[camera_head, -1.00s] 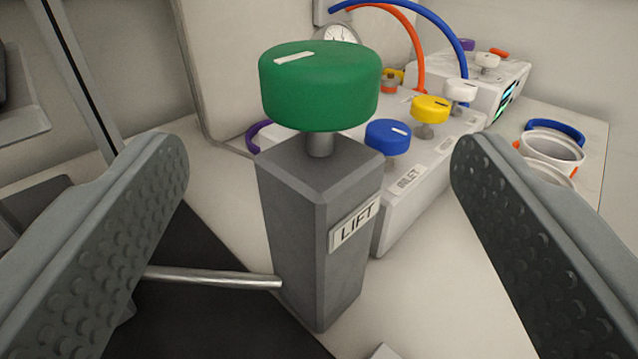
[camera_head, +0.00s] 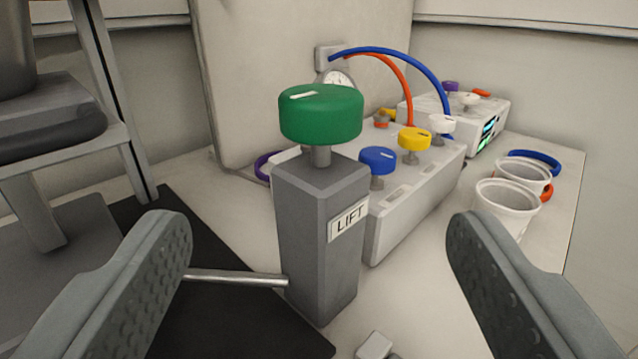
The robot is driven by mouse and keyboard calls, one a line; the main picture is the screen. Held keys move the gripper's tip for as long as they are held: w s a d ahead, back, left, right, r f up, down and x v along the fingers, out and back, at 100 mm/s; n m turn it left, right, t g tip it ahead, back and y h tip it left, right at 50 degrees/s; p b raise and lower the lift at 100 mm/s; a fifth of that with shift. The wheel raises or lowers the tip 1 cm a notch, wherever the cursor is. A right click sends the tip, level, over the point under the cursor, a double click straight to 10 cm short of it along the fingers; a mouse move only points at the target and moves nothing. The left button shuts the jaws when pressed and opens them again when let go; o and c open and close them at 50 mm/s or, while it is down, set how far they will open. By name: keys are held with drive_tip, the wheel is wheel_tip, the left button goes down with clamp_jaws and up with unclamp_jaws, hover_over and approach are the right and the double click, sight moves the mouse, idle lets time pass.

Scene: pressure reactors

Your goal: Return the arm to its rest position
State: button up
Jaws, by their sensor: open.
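My gripper (camera_head: 318,240) is open, with one ribbed grey finger at the lower left and one at the lower right. Nothing is between the fingertips in contact with them. Beyond the fingers stands a grey post (camera_head: 318,235) labelled LIFT, with a round green knob (camera_head: 320,113) on top bearing a white mark. The knob and post are apart from both fingers. The rest of my arm is not in view.
Behind the post is a white valve block with blue (camera_head: 378,160), yellow (camera_head: 414,138) and white knobs. Blue and orange hoses arch above it. White cups (camera_head: 506,207) stand at right. A metal rod (camera_head: 235,278) joins the post from the left. A dark stand (camera_head: 55,130) is at left.

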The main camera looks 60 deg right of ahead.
drive_tip(key=s+a+r+n+t+y, duration=0.35)
drive_tip(key=a+r+t+y, duration=0.2)
drive_tip(key=a, duration=0.35)
drive_tip(key=s+a+r+n+t+y, duration=0.2)
drive_tip(key=a+r+n+t+y, duration=0.2)
drive_tip(key=a+r, duration=0.3)
drive_tip(key=s+a+f+n+g+y, duration=0.1)
drive_tip(key=s+a+n+y, duration=0.3)
drive_tip(key=s+a, duration=0.5)
drive_tip(key=s+y, duration=0.2)
drive_tip(key=s, duration=0.1)
drive_tip(key=shift+s+a+f, duration=0.3)
drive_tip(key=shift+s, duration=0.05)
